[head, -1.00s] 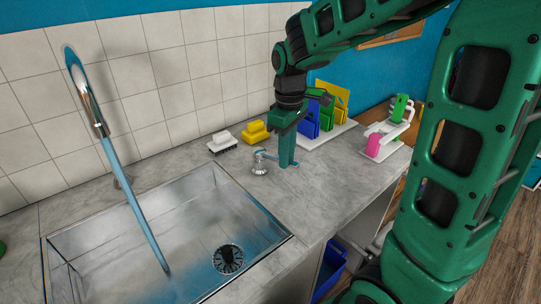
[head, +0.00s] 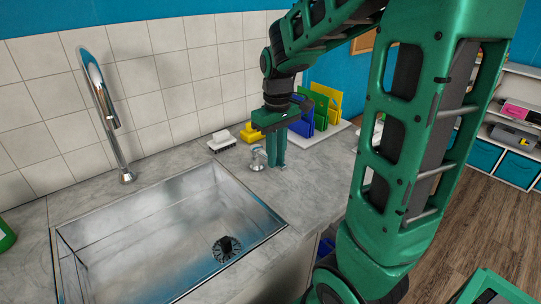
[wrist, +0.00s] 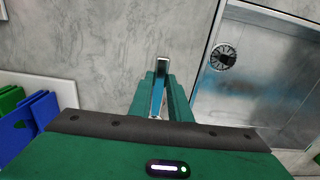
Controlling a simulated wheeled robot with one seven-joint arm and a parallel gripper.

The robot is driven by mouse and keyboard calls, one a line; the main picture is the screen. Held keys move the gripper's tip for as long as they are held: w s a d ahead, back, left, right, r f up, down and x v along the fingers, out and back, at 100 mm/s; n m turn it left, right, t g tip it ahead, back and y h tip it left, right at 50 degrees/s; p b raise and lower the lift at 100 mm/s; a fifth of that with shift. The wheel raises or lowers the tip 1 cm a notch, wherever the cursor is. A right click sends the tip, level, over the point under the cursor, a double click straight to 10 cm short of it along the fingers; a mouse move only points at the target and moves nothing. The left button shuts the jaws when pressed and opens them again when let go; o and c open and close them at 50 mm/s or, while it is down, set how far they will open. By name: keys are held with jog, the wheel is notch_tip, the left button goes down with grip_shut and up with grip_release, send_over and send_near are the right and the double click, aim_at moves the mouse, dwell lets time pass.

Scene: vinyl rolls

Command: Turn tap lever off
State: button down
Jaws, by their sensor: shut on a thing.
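The chrome tap lever (head: 258,158) stands on the grey counter by the sink's back right corner. My green gripper (head: 276,163) points down beside its base. In the wrist view the lever's handle (wrist: 161,78) lies between my two fingers, which are shut on it. The lever's lower part is hidden there by my gripper body. The tall curved faucet (head: 100,95) rises behind the sink, and no water stream shows from its spout.
The steel sink (head: 160,225) has a dark drain (head: 227,249). A white brush (head: 221,140) and a yellow sponge-like block (head: 250,133) sit by the tiled wall. Coloured boards (head: 318,108) stand in a white rack behind my gripper.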

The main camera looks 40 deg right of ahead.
jog(key=shift+w+r, duration=0.1)
jog(key=c, duration=1.6)
grip_release()
jog(key=shift+c, duration=0.2)
notch_tip(320, 180, up, 11)
jog(key=shift+f, duration=0.2)
jog(key=s+f+m, duration=0.3)
jog(key=s+f, duration=0.2)
jog(key=s, duration=0.5)
jog(key=s+d+f+m, duration=0.1)
jog(key=s+f+m, duration=0.3)
jog(key=s, duration=0.6)
jog(key=shift+s+f, duration=0.35)
jog(key=shift+f, duration=0.55)
